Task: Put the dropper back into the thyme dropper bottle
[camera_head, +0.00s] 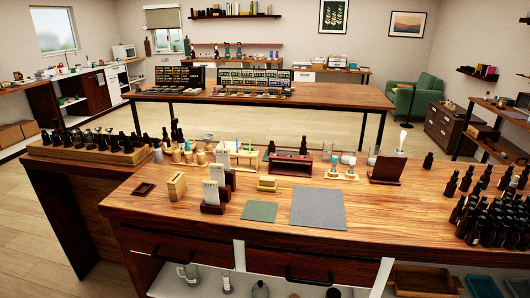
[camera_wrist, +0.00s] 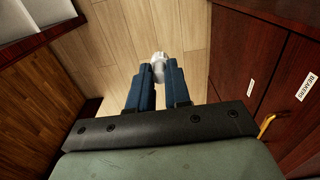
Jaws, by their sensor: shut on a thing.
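My gripper (camera_wrist: 158,80) shows only in the wrist view, with its two blue fingers shut on a small pale grey-white piece. I take this piece to be the dropper (camera_wrist: 159,62); its lower part is hidden or seen end-on. It is held over bare wooden floor, between cabinet fronts. In the head view, many dark bottles stand in a wooden tray (camera_head: 44,152) at the left and in a cluster (camera_head: 478,225) at the right. No label reading thyme can be made out, so I cannot tell which bottle is the thyme one.
The wooden worktable (camera_head: 390,215) holds a grey mat (camera_head: 318,208), a green mat (camera_head: 260,211), a dark red rack (camera_head: 290,166) and small glassware near the back. In the wrist view, a dark cabinet front (camera_wrist: 285,60) labelled BEAKERS is close on the right.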

